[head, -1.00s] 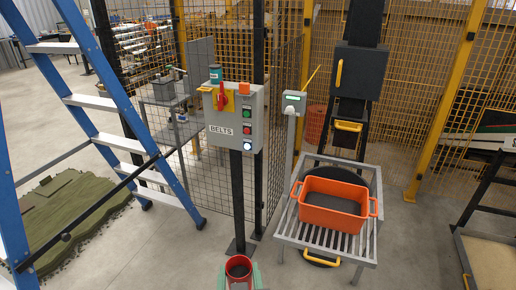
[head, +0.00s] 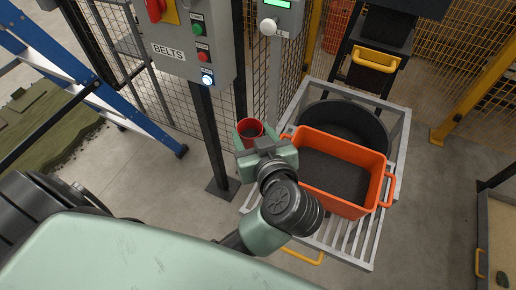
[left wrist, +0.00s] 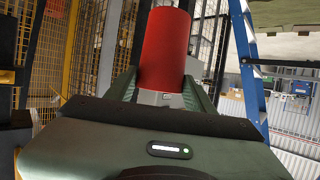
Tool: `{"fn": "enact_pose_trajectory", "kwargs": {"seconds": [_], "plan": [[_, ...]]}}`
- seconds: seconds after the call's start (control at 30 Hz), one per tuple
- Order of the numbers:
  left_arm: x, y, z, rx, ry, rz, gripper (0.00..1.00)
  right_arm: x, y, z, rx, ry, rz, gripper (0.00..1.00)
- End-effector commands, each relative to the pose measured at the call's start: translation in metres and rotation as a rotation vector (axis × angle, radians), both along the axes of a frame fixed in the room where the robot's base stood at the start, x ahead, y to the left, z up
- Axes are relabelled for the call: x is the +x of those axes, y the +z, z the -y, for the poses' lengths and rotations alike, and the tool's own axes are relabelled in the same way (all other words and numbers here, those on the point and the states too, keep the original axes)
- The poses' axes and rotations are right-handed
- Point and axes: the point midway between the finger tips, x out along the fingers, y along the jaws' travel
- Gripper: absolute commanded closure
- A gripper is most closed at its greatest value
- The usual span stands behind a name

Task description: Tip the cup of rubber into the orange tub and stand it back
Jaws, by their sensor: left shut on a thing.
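The red cup (head: 250,128) is held at the left end of the orange tub, above and outside its rim. I see into its mouth, but cannot tell how much rubber is in it. My left gripper (head: 251,137) is shut on the cup, its pale green fingers on either side. In the left wrist view the cup (left wrist: 166,50) stands between both fingers. The orange tub (head: 346,203) sits on a slatted metal stand and has dark granules across its floor. My wrist hides part of the tub's near left side. My right gripper is not in view.
A black round bin (head: 345,117) is behind the tub. The grey BELTS control box (head: 190,45) on its dark post (head: 212,135) stands close left of the cup. The slatted stand (head: 345,245) has a yellow handle. A blue ladder (head: 80,75) is at the left.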

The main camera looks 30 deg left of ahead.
Motion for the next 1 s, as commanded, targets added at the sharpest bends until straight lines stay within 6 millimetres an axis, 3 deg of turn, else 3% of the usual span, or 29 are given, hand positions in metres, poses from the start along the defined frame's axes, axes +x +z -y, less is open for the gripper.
{"fn": "enact_pose_trajectory", "kwargs": {"seconds": [0.03,0.23,0.67,1.0], "plan": [[0.001,-0.02,0.002,-0.009,0.034,0.001,0.91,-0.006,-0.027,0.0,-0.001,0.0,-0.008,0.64],[0.001,-0.031,0.004,-0.016,0.123,-0.013,0.91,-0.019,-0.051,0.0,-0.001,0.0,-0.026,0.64],[0.0,-0.027,0.002,-0.015,0.117,-0.018,0.91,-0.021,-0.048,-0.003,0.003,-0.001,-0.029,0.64],[0.001,-0.01,0.002,-0.011,-0.228,-0.02,0.91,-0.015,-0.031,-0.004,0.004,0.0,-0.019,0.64]]}}
